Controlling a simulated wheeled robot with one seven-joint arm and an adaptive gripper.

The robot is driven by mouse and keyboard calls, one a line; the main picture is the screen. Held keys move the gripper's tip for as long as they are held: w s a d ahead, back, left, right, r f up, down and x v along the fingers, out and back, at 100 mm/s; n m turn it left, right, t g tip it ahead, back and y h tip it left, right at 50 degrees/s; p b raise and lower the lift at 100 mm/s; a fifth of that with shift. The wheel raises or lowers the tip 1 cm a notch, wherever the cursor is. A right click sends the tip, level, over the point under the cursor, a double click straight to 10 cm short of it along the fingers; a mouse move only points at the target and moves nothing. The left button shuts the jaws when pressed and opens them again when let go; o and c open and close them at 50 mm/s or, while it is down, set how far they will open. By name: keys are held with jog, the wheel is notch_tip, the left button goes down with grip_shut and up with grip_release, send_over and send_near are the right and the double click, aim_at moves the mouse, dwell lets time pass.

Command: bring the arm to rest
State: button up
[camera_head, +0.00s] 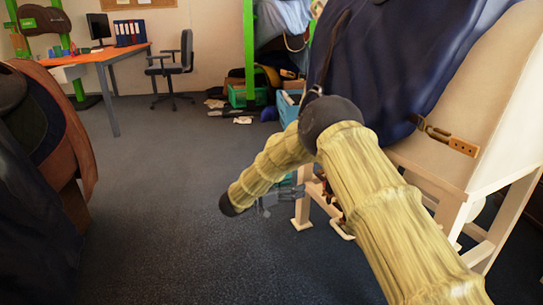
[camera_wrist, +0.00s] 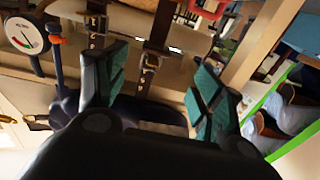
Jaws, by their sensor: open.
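Beyond the fingers hang brown straps with metal buckles (camera_wrist: 150,62). I cannot tell whether the fingers touch anything.
A dark blue cloth (camera_head: 400,60) and a buckled strap (camera_head: 445,135) hang on the stand's pale body at right. A brown saddle (camera_head: 60,120) is at left. A round gauge (camera_wrist: 24,36) shows in the wrist view. The carpet (camera_head: 165,200) between is clear.

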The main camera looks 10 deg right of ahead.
jog(key=s+d+f+n+t+y+p, duration=0.1)
jog(key=s+d+f+n+t+y, duration=0.15)
jog(key=s+f+n+y, duration=0.6)
jog(key=s+d+f+n+t+y+p, duration=0.1)
jog(key=s+f+t+p, duration=0.15)
jog(key=f, duration=1.05)
jog(key=s+f+n+g+y, duration=0.15)
jog(key=s+f, duration=0.25)
jog(key=s, duration=0.5)
jog(key=s+f+n+g+y, duration=0.1)
jog(key=s+f+g+y, duration=0.15)
jog(key=s+f, duration=0.4)
jog(key=s+d+r+g+y+p, duration=0.1)
jog(key=s+g, duration=0.2)
jog(key=s, duration=0.8)
jog(key=s+d+r+n+g+y+p, duration=0.1)
jog(key=s+g, duration=0.1)
jog(key=s, duration=0.9)
jog(key=s+d+g+y+p, duration=0.1)
jog(key=s+g+y, duration=0.15)
jog(key=s, duration=0.95)
notch_tip(320, 180, up, 38)
jog(key=h+p, duration=0.1)
jog(key=p, duration=3.6)
jog(key=shift+w+a, duration=0.2)
jog(key=shift+w, duration=0.15)
